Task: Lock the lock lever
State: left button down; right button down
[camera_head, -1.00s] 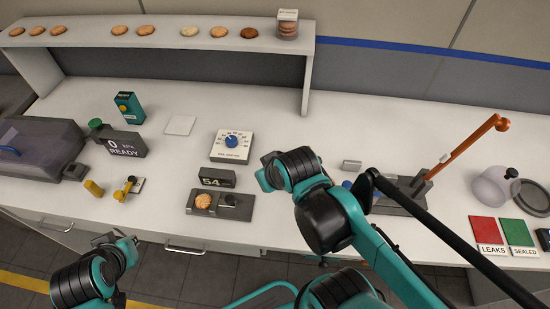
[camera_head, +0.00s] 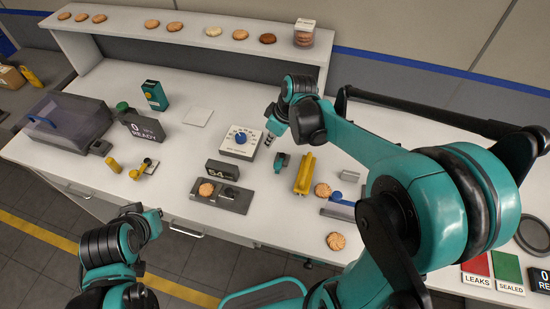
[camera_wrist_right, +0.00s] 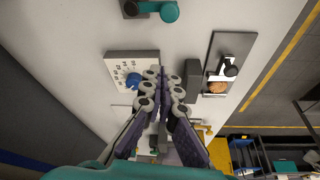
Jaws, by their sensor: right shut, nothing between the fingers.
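A short teal lever (camera_head: 282,160) on a dark base stands right of the dial plate in the head view. I take it for the lock lever; whether it is locked I cannot tell. It also shows at the top of the right wrist view (camera_wrist_right: 155,9). The white dial plate (camera_head: 236,151) with a blue knob (camera_head: 240,138) lies beside it. My right gripper (camera_head: 268,141) is shut and empty, at the right edge of the dial plate, left of the teal lever and apart from it. My left gripper (camera_head: 133,210) is low at the table's front edge; its fingers are unclear.
A grey fixture (camera_head: 232,203) holds a biscuit in front of the dial. A yellow block (camera_head: 304,174) stands right of the teal lever, with biscuits beyond. My right arm covers much of the right side.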

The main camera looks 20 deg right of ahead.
aim_at(279, 163)
jog(key=b+x, duration=0.3)
jog(key=x, duration=0.7)
jog(key=shift+s+d+b, duration=0.3)
jog(key=shift+s+d, duration=0.75)
jog(key=shift+s, duration=0.1)
jog(key=shift+s+d, duration=0.2)
jog(key=shift+s, duration=0.15)
